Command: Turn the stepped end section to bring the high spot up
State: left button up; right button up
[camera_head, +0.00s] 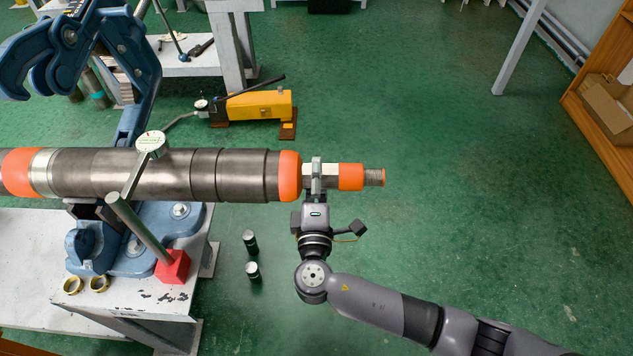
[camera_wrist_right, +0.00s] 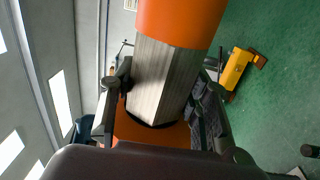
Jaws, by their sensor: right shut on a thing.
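The steel pipe (camera_head: 115,174) lies level across the blue vise (camera_head: 145,240), with orange bands along it. Its stepped end section (camera_head: 330,177) is on the right: a bright faceted length, an orange band and a thin threaded tip. A dial gauge (camera_head: 150,143) on a stand with a red base (camera_head: 172,267) touches or nearly touches the pipe. My right gripper (camera_head: 316,178) is shut around the bright faceted length, coming from below. In the right wrist view this faceted length (camera_wrist_right: 165,78) lies between the fingers, with orange on both sides. My left gripper is not in view.
The white bench (camera_head: 35,240) carries the vise and two brass rings (camera_head: 86,284). A yellow hydraulic pump (camera_head: 258,104) stands on the green floor behind the pipe. Two small dark cylinders (camera_head: 251,255) stand below the pipe. The floor right of the pipe end is clear.

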dwell(0.4)
jog(key=o, duration=1.2)
jog(key=shift+c, duration=0.2)
jog(key=shift+s, duration=0.1)
jog(key=shift+s+f, duration=0.1)
jog(key=shift+s, duration=0.25)
jog(key=s, duration=1.1)
jog(key=shift+f, duration=0.3)
